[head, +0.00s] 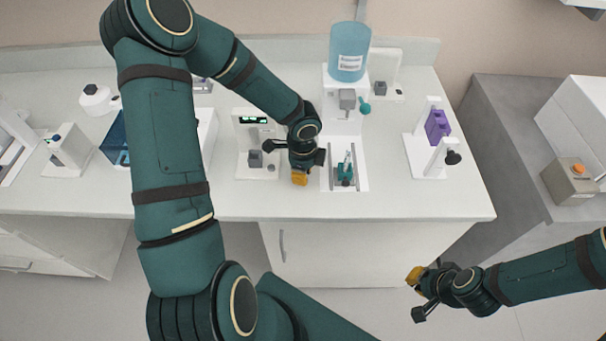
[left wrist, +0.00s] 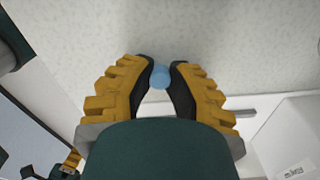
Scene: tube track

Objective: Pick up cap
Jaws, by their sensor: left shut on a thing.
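A small blue cap (left wrist: 160,76) sits between the black fingertips of my left gripper (left wrist: 161,72) in the left wrist view. The gripper is shut on it. In the head view my left gripper (head: 300,178) is over the front part of the bench, just left of a white tray. The cap cannot be made out there. A teal holder with a small upright tube (head: 346,165) stands in the white tray (head: 361,182).
A white device with a dark display (head: 253,119) stands left of my left gripper. A blue container (head: 349,52) is on a stand behind. A white stand with a purple block (head: 437,126) is at right. Bench top (head: 400,202) is clear at front right.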

